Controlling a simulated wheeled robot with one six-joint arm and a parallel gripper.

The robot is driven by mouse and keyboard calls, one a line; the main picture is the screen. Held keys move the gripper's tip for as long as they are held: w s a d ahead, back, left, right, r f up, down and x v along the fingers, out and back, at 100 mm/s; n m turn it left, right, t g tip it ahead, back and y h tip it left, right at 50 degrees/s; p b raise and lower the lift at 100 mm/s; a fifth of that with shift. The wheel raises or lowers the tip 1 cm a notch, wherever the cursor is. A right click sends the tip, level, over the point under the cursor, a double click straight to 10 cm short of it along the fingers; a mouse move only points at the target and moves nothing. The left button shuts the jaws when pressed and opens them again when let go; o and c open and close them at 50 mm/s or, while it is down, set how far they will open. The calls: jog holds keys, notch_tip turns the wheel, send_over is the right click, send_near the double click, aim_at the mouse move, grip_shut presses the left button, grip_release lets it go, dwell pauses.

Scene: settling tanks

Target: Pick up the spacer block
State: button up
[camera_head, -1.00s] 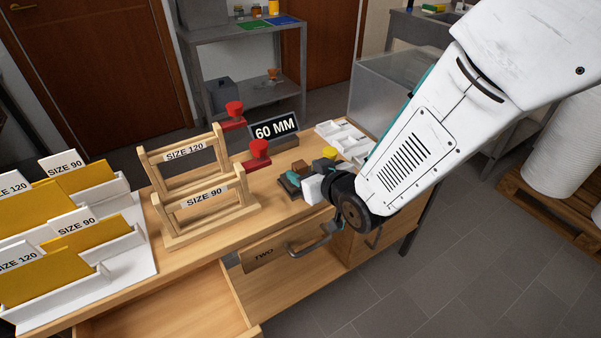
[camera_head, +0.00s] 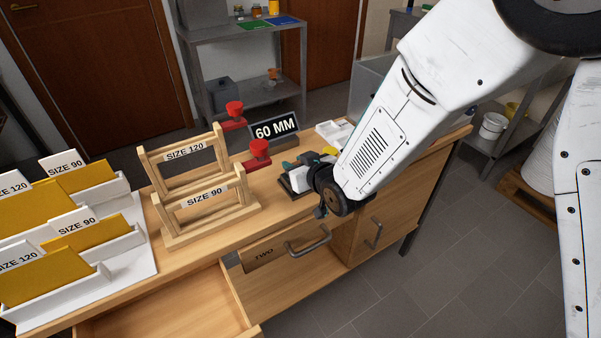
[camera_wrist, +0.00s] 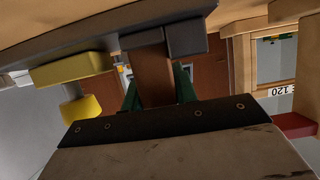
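A brown block (camera_wrist: 153,78), which looks like the spacer block, shows in the wrist view between the two dark green fingers of my gripper (camera_wrist: 157,88). One finger is on each side of it, very close; I cannot tell whether they touch it. Grey pieces lie at the block's far end. In the head view my gripper (camera_head: 300,164) is low over a dark tray (camera_head: 290,187) on the bench, near the 60 MM sign (camera_head: 274,127). The block cannot be made out there, behind the gripper and arm.
Wooden frames marked SIZE 120 (camera_head: 184,152) and SIZE 90 (camera_head: 205,197) stand left of my gripper, with red-topped clamps (camera_head: 258,150) between. A yellow part (camera_wrist: 75,69) is close to the gripper. White trays (camera_head: 334,132) lie behind. An open drawer (camera_head: 165,305) juts out in front.

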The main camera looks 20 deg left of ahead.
aim_at(298, 161)
jog(key=shift+r, duration=0.45)
jog(key=r, duration=0.3)
jog(key=shift+d, duration=0.2)
jog(key=s+d+r, duration=0.1)
jog(key=s+d, duration=0.1)
jog(key=d, duration=0.5)
jog(key=s+d, duration=0.3)
jog(key=d, duration=0.5)
jog(key=w+d+f+m+t+h, duration=0.2)
jog(key=w+d+f+m+h, duration=0.15)
jog(key=w+d, duration=0.5)
jog(key=w+d+f+m+t+h, duration=0.2)
jog(key=w+d+m+h, duration=0.3)
jog(key=d, duration=0.6)
jog(key=w+d+f+m+h, duration=0.1)
jog(key=d+f, duration=0.1)
jog(key=d, duration=0.3)
jog(key=w+d+f+m+h, duration=0.1)
jog(key=w+d+f, duration=0.1)
jog(key=d, duration=0.4)
jog(key=s+f, duration=0.6)
jog(key=f, duration=0.1)
jog(key=shift+t, duration=0.4)
